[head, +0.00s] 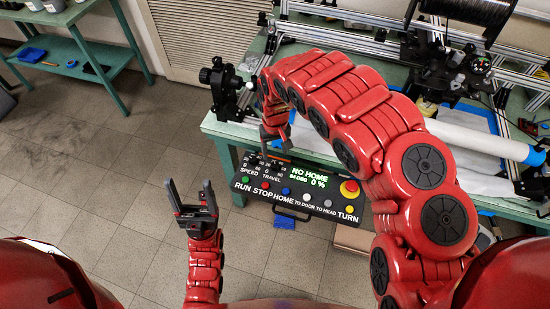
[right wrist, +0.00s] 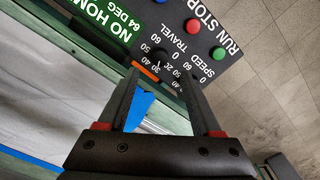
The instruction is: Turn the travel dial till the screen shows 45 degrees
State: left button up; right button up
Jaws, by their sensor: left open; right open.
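The black control panel (head: 297,196) hangs at the front of the green bench. Its green-lit screen (head: 308,178) reads NO HOME, 84 DEG; it also shows in the right wrist view (right wrist: 110,25). The black travel dial (right wrist: 160,56), ringed by numbers, lies just beyond and between my right fingertips. My right gripper (right wrist: 157,72) is open, pointing at the dial; whether a finger touches it I cannot tell. The speed dial is mostly hidden by a finger. In the head view my right gripper (head: 273,142) partly covers the dials. My left gripper (head: 192,203) is open and empty, left of the panel.
Machine rails (head: 325,42) and a white roll (head: 480,139) stand behind. Tiled floor (head: 115,190) is clear at left.

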notch_tip(320, 180, up, 11)
jog(key=p, duration=0.7)
jog(key=shift+f+p, duration=0.2)
jog(key=shift+p, duration=0.2)
